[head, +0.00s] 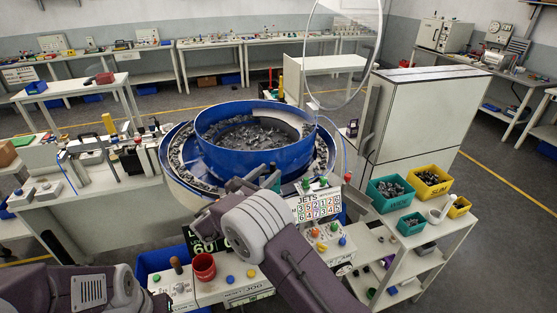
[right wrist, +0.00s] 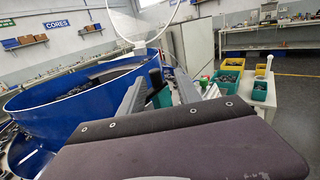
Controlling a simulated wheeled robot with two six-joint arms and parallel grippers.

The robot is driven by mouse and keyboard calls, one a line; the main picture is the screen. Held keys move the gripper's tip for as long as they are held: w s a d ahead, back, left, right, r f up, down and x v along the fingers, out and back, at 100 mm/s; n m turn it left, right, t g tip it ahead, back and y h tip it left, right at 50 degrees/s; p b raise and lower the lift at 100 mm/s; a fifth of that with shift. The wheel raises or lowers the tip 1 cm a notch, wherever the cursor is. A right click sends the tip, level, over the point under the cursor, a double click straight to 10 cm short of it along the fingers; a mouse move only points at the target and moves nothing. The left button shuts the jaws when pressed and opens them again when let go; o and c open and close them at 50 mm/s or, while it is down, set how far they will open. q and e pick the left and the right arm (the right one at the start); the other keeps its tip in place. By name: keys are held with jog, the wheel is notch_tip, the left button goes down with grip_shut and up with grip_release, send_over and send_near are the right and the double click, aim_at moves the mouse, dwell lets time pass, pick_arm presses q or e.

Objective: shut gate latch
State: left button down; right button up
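My right gripper (head: 258,178) is at the near rim of the blue feeder bowl (head: 255,158). In the right wrist view the fingers of my right gripper (right wrist: 160,92) stand apart, beside the bowl's wall. In the head view my right wrist hides most of that spot. My left arm shows at the lower left, but its gripper is out of view.
A number board (head: 317,206) stands right of my wrist. Teal bins (head: 389,203) and a yellow bin (head: 430,190) are on the cart at right.

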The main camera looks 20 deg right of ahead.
aim_at(275, 167)
jog(key=p+x, duration=0.1)
jog(key=x, duration=0.4)
jog(key=shift+w+d, duration=0.1)
jog(key=shift+d, duration=0.3)
jog(key=shift+w, duration=0.1)
jog(key=shift+d+f, duration=0.1)
jog(key=c, duration=0.4)
grip_shut()
jog(key=n+t+y+b, duration=0.1)
jog(key=y+b, duration=0.1)
jog(key=w+n+t+y+b, duration=0.1)
jog(key=n+t+y+b, duration=0.1)
jog(key=b, duration=0.1)
jog(key=w+n+t+y+b, duration=0.1)
jog(key=n+y+b, duration=0.1)
jog(key=shift+w+a+r+t, duration=0.2)
jog(key=shift+a+r+t, duration=0.05)
jog(key=shift+a+t, duration=0.15)
